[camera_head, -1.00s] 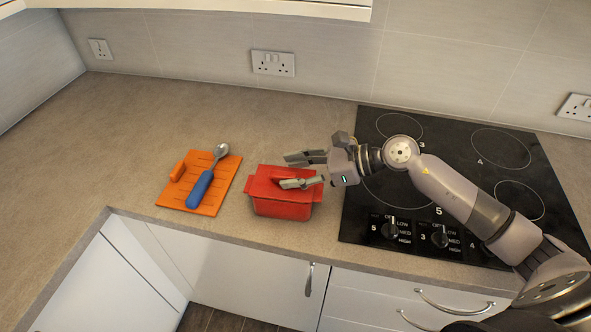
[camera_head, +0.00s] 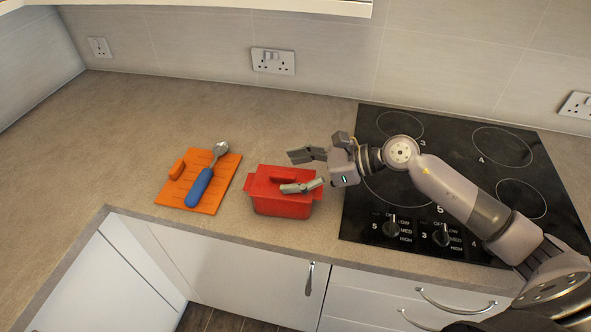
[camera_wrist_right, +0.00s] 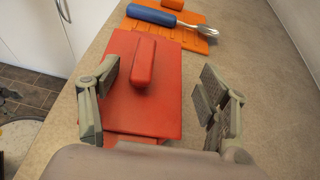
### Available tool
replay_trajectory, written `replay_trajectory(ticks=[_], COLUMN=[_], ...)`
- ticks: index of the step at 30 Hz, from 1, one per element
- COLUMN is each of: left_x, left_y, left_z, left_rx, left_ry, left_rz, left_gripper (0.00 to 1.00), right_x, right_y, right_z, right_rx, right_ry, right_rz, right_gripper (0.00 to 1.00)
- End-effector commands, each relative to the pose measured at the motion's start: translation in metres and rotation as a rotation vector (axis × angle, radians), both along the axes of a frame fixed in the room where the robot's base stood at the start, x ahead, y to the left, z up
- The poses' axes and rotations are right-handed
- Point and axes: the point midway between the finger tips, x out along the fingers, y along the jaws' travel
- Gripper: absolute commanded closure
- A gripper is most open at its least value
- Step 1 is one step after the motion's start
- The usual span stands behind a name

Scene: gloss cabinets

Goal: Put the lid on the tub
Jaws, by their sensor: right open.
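The red tub (camera_head: 281,208) stands on the counter left of the hob. The flat red lid (camera_head: 262,187), with a raised bar handle, lies on top of the tub. In the right wrist view the lid (camera_wrist_right: 122,100) fills the middle, with a bit of red tub (camera_wrist_right: 137,139) showing at its near edge; I cannot tell whether it is fully seated. My right gripper (camera_head: 298,171) is open and empty over the lid's right side. In the right wrist view its fingers (camera_wrist_right: 160,82) are spread apart, clear of the handle. My left gripper is not in view.
An orange board (camera_head: 225,182) with a blue-handled metal scoop (camera_head: 199,187) on it lies left of the tub. The black hob (camera_head: 375,215) is close on the right. The counter's front edge runs just before the tub. Counter space behind is clear.

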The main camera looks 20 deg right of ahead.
Motion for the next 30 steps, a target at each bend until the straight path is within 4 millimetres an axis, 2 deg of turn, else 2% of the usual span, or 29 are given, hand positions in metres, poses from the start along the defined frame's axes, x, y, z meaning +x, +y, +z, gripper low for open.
replay_trajectory(ticks=[6,10,21,30], left_x=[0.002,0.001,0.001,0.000], left_y=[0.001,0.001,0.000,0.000], left_z=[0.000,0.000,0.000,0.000], left_rx=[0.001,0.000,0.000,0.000], left_ry=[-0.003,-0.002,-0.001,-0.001], left_rz=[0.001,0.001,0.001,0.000], left_gripper=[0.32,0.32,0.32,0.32], right_x=[-0.001,-0.005,-0.040,-0.055], right_y=[-0.001,-0.009,-0.068,-0.093], right_z=[0.000,0.002,0.030,0.043], right_rx=[0.000,-0.002,-0.003,0.000], right_ry=[0.001,0.002,0.006,0.002], right_rz=[0.000,-0.001,-0.002,-0.001], right_gripper=[0.30,0.30,0.30,0.30])
